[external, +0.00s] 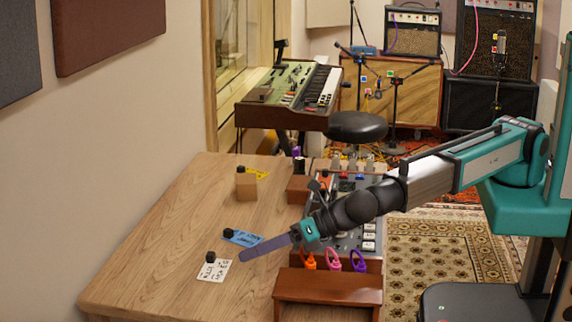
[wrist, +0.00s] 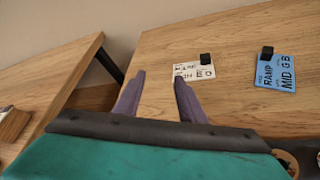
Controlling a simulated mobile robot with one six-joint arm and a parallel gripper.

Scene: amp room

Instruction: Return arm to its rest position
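My arm reaches in from the right in the external view, stretched out over the wooden desk (external: 150,270). My gripper (external: 243,257) is at its end, low over the desk near the white card (external: 214,272) and the blue card (external: 243,238). In the wrist view my gripper (wrist: 158,85) shows two purple fingers standing apart with only desk surface between them. It is open and empty. The right fingertip appears close to the white card (wrist: 194,71); I cannot tell whether they touch.
Black cubes (external: 211,257) (external: 228,233) sit on the cards. A mixing console (external: 350,215) lies below my forearm, behind a small wooden shelf (external: 330,288) with colored clips. A wooden block (external: 246,186) stands further back. A stool (external: 357,126) stands beyond the desk.

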